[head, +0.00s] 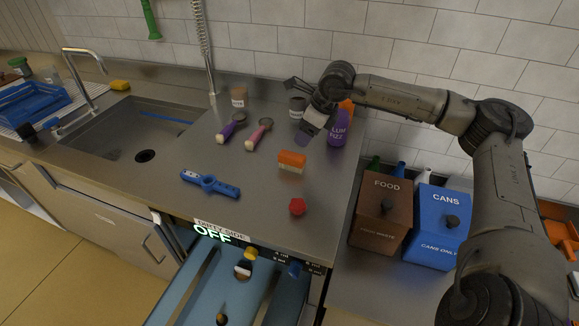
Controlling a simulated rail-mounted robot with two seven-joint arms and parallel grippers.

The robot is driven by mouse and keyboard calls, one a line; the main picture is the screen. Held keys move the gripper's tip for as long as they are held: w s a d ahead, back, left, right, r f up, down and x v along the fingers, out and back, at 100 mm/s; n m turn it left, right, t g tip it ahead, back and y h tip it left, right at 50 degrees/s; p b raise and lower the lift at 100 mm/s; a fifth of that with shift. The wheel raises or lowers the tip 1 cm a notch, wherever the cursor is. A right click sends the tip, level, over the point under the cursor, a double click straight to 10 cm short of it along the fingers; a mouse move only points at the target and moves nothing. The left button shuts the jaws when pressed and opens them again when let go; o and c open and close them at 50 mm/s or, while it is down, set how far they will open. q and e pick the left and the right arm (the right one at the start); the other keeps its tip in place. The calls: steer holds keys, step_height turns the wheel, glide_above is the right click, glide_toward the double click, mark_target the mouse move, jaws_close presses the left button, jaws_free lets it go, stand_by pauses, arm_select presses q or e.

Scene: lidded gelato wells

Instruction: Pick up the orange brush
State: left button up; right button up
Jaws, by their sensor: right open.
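The orange brush (291,161), a small orange block with a pale lower part, rests on the steel counter (250,205) right of the middle. My right gripper (308,127) is above and behind it, near the back of the counter. It is open, seen partly from behind, and apart from the brush. Its fingertips are small and hard to make out. My left gripper is not in view.
A purple bottle (338,129) stands close to the right gripper. Purple (231,130) and pink (258,134) scoops, a blue tool (210,185) and a red knob-like piece (297,206) lie around. FOOD (381,212) and CANS (437,229) bins stand right; a sink (135,140) is left.

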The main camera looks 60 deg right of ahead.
mark_target(292, 155)
steer(key=x, duration=0.6)
steer(key=shift+a, duration=0.1)
steer(key=shift+w+f+b, duration=0.25)
steer(key=shift+f+b, duration=0.1)
steer(key=shift+f, duration=0.3)
steer(key=shift+b+x, duration=0.75)
steer(key=shift+x, duration=1.8)
steer(key=shift+a, duration=0.1)
steer(key=shift+c, duration=0.3)
steer(key=c, duration=1)
steer(key=shift+o, duration=0.2)
steer(key=shift+r, duration=0.15)
